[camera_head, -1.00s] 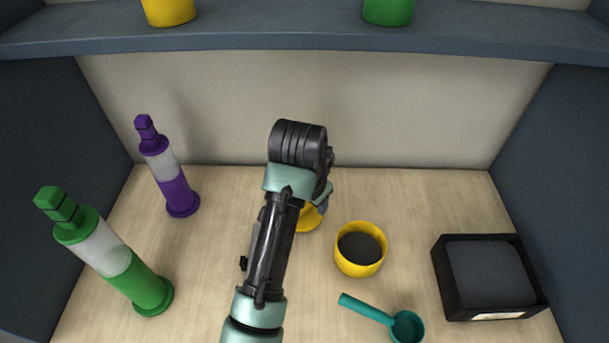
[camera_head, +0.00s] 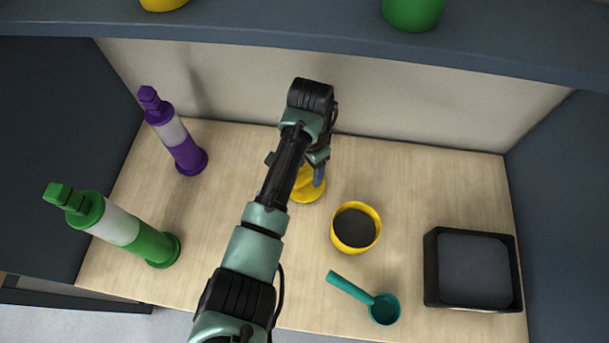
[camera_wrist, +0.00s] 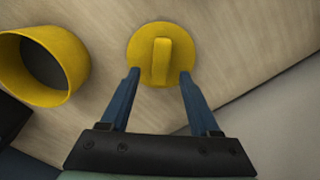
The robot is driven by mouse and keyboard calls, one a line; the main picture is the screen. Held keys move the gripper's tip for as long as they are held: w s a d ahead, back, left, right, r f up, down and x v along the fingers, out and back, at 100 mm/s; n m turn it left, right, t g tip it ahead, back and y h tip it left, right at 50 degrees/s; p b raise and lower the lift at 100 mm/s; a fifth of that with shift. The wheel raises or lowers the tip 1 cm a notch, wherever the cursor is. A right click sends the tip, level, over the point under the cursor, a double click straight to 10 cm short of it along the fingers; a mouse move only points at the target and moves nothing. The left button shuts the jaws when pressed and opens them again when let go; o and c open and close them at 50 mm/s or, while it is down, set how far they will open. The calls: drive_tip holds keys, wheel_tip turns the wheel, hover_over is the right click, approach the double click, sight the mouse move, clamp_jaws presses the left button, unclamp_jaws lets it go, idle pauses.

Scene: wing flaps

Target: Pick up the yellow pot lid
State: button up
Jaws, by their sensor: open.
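The yellow pot lid (camera_wrist: 146,54) lies flat on the wooden surface in the wrist view, a round disc with a raised bar handle. In the head view the lid (camera_head: 308,188) is partly hidden by my arm. My gripper (camera_wrist: 159,74) is open, its two blue fingers pointing at the lid, with tips on either side of the handle's near end. The fingers appear to overlap the lid's near edge; I cannot tell their height above it. In the head view my gripper (camera_head: 319,175) is mostly hidden behind my wrist.
A yellow pot (camera_head: 355,228) with a dark inside stands right of the lid. A teal scoop (camera_head: 383,308) and a black tray (camera_head: 431,268) are further right. Purple (camera_head: 184,154) and green (camera_head: 150,244) bottles stand left. A shelf (camera_head: 290,42) spans above.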

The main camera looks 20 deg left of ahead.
drive_tip(key=shift+f, duration=0.65)
clamp_jaws()
drive_tip(key=shift+r, duration=0.15)
